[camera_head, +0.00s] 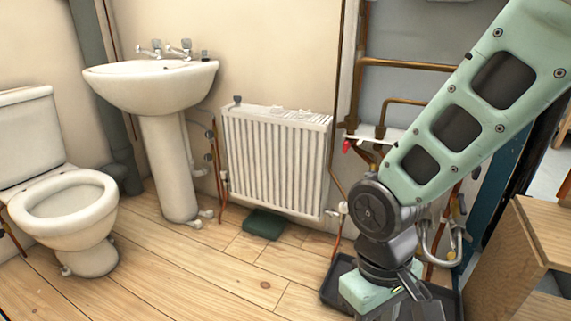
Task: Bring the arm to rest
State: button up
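My arm comes down from the upper right of the head view, its pale green link ending at a dark wrist joint. Below the wrist, my gripper (408,285) points downward near the bottom edge, over or in front of a black tray on the floor. Its fingers are small, dark and partly cut off by the frame, so I cannot tell whether they are open or shut, or whether they hold anything.
A toilet (72,208), a pedestal sink (155,88) and a white radiator (275,160) line the wall. A dark green box (264,224) lies below the radiator. Copper pipes (415,65) run behind my arm. A wooden cabinet (520,255) stands right. The middle floor is clear.

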jog(key=s+r+n+t+y+p, duration=0.1)
jog(key=s+r+n+t, duration=0.1)
jog(key=s+r, duration=0.55)
notch_tip(320, 180, up, 37)
jog(key=w+p, duration=0.2)
jog(key=p, duration=3.4)
jog(key=shift+d, duration=0.35)
